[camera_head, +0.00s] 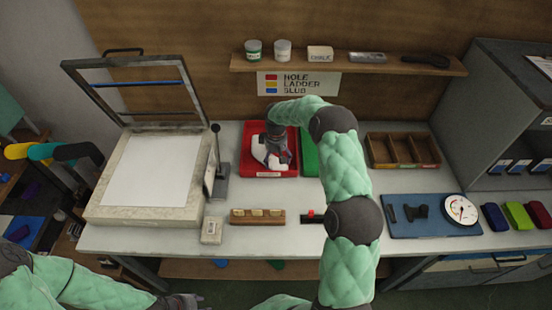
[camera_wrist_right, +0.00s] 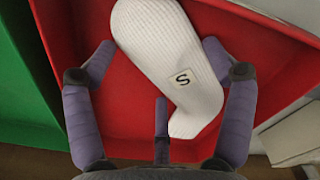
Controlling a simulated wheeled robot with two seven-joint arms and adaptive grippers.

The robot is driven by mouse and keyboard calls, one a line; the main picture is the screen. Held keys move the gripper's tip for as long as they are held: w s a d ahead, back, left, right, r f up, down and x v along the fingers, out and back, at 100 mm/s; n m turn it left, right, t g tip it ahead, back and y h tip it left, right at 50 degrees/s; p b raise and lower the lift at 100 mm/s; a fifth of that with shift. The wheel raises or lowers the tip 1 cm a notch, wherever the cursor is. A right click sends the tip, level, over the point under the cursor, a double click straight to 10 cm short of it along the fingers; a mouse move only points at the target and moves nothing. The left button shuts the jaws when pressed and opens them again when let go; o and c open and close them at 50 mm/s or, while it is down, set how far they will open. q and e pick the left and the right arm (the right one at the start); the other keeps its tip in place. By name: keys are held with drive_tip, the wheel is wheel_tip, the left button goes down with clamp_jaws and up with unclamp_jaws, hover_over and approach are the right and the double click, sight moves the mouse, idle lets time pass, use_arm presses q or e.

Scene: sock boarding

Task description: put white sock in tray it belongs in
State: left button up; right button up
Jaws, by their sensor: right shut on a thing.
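The white sock (camera_head: 262,152) is at the red tray (camera_head: 250,172) in the head view. In the right wrist view the ribbed white sock (camera_wrist_right: 165,50) has a small "S" label and lies against the red tray floor (camera_wrist_right: 75,30). My right gripper (camera_head: 275,153) points down over the tray and is shut on the sock, its purple fingers on either side of it. Whether the sock rests on the tray floor is hard to tell. My left gripper (camera_head: 182,301) is low at the bottom edge, mostly cut off, with its fingers unclear.
A green tray (camera_head: 309,150) adjoins the red one on the right, partly behind my arm. A sign (camera_head: 298,84) reads HOLE, LADDER, SLUB beside red, yellow and blue squares. A lever stand (camera_head: 220,170) and a framed light panel (camera_head: 150,170) stand left.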

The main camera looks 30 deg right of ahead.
drive_tip(key=o, duration=0.8)
wheel_tip(320, 180, up, 12)
drive_tip(key=p, duration=0.3)
drive_tip(key=shift+r, duration=0.15)
